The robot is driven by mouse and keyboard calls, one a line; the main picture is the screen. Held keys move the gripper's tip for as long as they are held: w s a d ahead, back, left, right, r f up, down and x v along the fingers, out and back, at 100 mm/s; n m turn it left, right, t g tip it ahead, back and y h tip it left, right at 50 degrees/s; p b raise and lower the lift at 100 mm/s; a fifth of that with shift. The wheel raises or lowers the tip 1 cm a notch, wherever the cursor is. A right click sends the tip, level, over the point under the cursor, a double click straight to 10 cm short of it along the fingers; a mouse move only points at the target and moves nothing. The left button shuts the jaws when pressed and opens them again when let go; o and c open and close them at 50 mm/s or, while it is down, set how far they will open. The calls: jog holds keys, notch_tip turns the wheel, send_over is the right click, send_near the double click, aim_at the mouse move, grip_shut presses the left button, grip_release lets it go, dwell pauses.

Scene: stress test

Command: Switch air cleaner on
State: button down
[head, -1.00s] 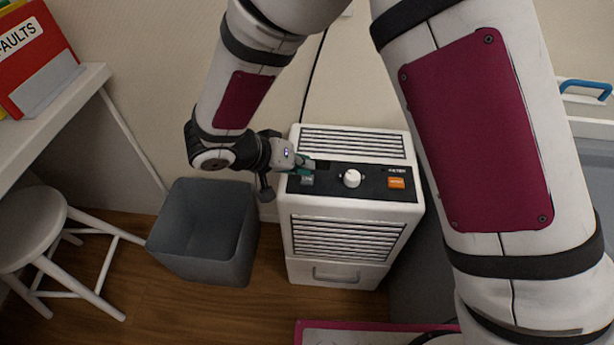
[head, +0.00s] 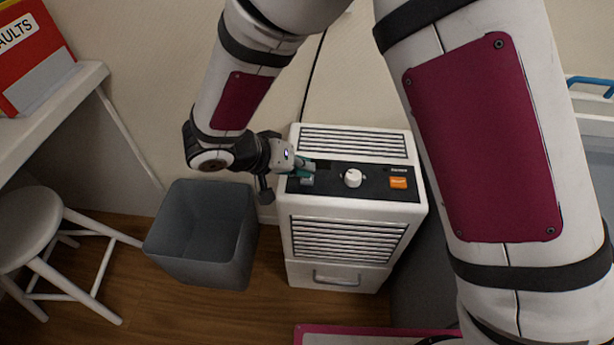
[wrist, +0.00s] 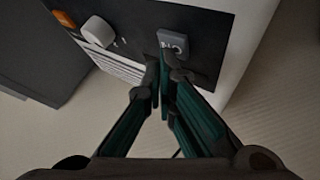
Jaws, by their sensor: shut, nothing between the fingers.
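The white air cleaner (head: 348,240) stands on the floor against the wall. Its black top panel (head: 375,190) carries a grey switch (head: 307,181) at the left, a white round knob (head: 353,178) and an orange button (head: 398,183) at the right. My gripper (head: 312,167) is at the left end of the panel, beside the grey switch. In the wrist view my gripper (wrist: 163,75) has its fingertips together and empty, close to the grey switch (wrist: 173,42). I cannot tell whether they touch it. The knob (wrist: 98,33) and orange button (wrist: 65,19) also show there.
A grey bin (head: 203,235) stands left of the air cleaner. A white stool (head: 40,235) and a white table (head: 50,110) with a red binder (head: 35,60) are at the far left. A pink-edged board (head: 370,337) lies at the bottom.

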jog(key=shift+f, duration=0.15)
jog(key=shift+r, duration=0.2)
dwell(0.3)
jog(key=shift+r+b, duration=0.3)
jog(key=shift+r, duration=0.1)
notch_tip(320, 180, up, 6)
jog(key=p, duration=0.1)
dwell(0.6)
dwell(0.4)
